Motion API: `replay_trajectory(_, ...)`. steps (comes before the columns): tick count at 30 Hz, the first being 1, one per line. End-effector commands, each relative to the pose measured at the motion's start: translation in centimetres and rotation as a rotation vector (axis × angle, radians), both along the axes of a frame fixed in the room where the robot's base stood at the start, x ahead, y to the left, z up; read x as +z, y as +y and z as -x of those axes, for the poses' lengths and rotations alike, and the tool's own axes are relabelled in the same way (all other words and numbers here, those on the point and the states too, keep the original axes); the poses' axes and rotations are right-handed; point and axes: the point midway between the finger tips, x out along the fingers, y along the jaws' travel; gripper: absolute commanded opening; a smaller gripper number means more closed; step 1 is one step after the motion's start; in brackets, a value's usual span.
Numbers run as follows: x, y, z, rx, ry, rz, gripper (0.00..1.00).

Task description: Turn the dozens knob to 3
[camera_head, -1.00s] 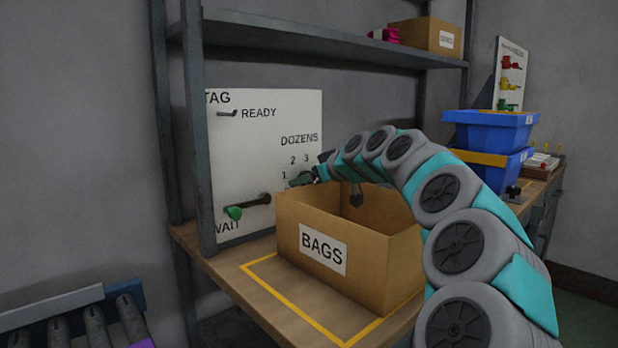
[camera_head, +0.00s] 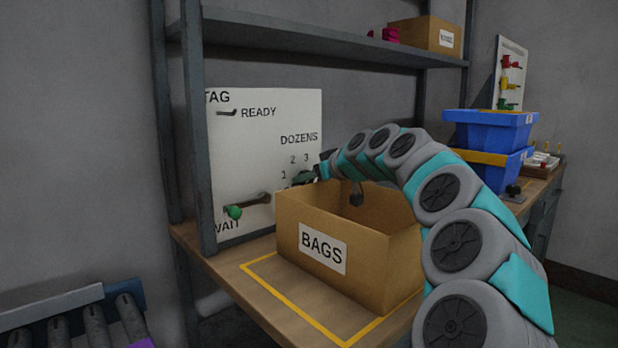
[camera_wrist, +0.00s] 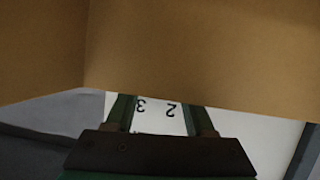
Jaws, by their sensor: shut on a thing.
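A white panel (camera_head: 262,140) at the back of the bench bears the heading DOZENS and the marks 1, 2 and 3. My gripper (camera_head: 303,178) is at the panel, just under the 2 and 3 and right of the 1. It is shut on the dozens knob, which the gripper hides, so I cannot read its setting. In the wrist view the two fingers of my gripper (camera_wrist: 164,106) stand apart, with the upside-down 3 and 2 between them. Cardboard covers their tips there.
An open cardboard box marked BAGS (camera_head: 347,272) stands directly below and in front of my gripper. A lever with a green end (camera_head: 234,212) is on the panel's lower left, near WAIT. Blue bins (camera_head: 490,133) stand at right. A grey shelf (camera_head: 330,43) runs above.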

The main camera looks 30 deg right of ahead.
Motion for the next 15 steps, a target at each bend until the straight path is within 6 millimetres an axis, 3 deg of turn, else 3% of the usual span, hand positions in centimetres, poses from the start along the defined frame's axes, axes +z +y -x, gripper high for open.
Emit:
replay_trajectory(7, 0.12, -0.06, -0.05, 0.002, 0.025, -0.179, 0.00)
replay_trajectory(15, 0.11, -0.11, 0.02, 0.002, 0.029, -0.210, 0.00)
